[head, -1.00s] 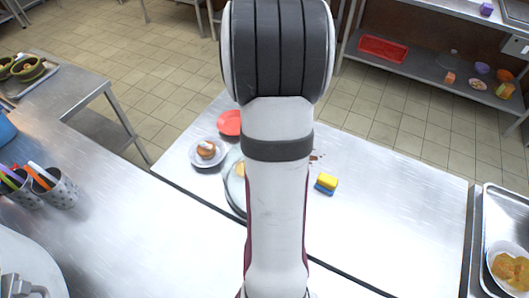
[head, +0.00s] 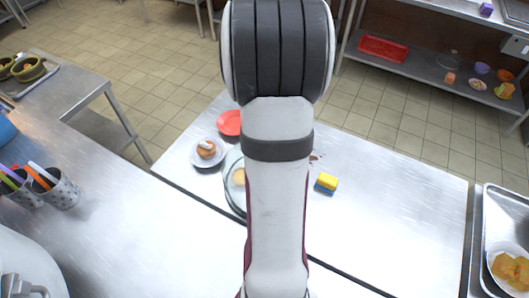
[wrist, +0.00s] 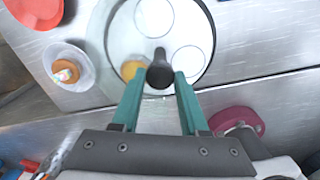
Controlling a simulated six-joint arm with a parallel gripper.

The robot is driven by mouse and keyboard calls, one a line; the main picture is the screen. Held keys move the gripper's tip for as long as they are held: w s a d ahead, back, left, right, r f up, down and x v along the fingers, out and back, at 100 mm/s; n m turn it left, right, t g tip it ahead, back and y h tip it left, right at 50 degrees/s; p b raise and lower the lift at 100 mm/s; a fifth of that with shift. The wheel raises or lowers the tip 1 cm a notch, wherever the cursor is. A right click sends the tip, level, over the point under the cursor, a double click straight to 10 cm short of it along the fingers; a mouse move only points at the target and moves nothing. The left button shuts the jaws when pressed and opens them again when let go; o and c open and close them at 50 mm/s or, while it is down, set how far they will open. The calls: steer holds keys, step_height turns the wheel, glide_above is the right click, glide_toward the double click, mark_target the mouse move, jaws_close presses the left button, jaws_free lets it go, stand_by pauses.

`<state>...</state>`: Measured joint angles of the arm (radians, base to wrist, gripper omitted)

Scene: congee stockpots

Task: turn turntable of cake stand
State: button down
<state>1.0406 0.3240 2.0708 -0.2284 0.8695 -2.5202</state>
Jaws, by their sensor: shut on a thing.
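The cake stand (wrist: 112,38) is a round clear glass stand with a dark ring, and it fills the upper middle of the wrist view. A small yellow item (wrist: 132,69) and two pale round shapes show on or through its turntable. A dark upright knob (wrist: 160,68) is at its near edge. My gripper (wrist: 158,84) has its two teal fingers on either side of this knob, shut on it. In the head view the stand (head: 233,196) shows only at its left edge; my arm hides the rest and the gripper.
A white plate (head: 195,160) with a pastry and a red plate (head: 229,123) stand close to the left of the stand. A yellow and blue sponge (head: 326,183) lies to the right. Pen cups (head: 60,190) are at far left. The right of the table is mostly clear.

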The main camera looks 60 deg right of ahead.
steer(key=shift+n, duration=0.3)
stand_by(0.5)
steer(key=shift+c, duration=2.1)
jaws_free()
step_height(320, 180, up, 16)
steer(key=shift+f, duration=0.1)
